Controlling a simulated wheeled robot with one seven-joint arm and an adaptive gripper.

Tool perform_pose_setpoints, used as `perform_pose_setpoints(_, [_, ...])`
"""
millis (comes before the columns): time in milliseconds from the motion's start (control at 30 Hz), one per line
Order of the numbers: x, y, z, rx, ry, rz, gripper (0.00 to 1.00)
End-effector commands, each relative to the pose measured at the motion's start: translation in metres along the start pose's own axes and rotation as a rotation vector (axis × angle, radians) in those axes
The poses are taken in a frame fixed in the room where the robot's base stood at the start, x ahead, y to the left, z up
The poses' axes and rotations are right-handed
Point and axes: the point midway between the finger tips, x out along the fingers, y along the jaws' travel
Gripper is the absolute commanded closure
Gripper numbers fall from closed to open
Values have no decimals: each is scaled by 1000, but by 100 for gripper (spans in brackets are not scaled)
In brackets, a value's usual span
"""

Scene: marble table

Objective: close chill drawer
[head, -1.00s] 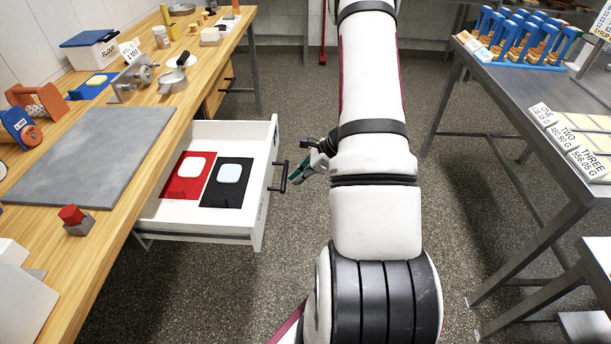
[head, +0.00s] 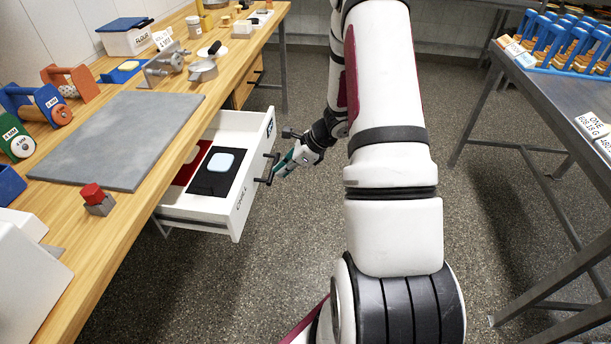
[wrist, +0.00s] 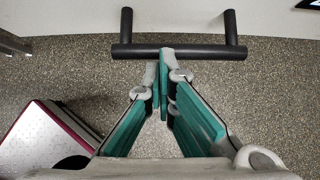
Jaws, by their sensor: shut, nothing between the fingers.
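The white chill drawer (head: 222,200) sticks part of the way out from under the wooden table in the head view. A red mat (head: 192,163) and a black mat with a pale blue block (head: 221,162) lie in it. Its black bar handle (head: 268,168) is on the front panel and also spans the top of the wrist view (wrist: 180,52). My gripper (head: 281,171) is right in front of the handle. In the wrist view, its green-padded fingers (wrist: 163,55) are shut with nothing between them, their tips at the handle bar. Whether they press on it I cannot tell.
The wooden table (head: 100,240) on the left carries a grey marble slab (head: 115,135), a red-topped block (head: 96,197) and dough tools. A dark metal table (head: 545,110) stands at right.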

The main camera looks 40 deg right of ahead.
Motion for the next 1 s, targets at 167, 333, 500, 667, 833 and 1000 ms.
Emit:
perform_pose_setpoints(167, [35,0,39,-5,0,3,100])
perform_pose_setpoints(333, [63,1,75,-5,1,2,100])
perform_pose_setpoints(500, [86,0,104,-3,2,1,100])
perform_pose_setpoints(667, [102,0,125,-2,2,1,100])
perform_pose_setpoints(833, [112,0,137,-1,3,1,100])
perform_pose_setpoints(1000, [116,0,143,1,3,1,100])
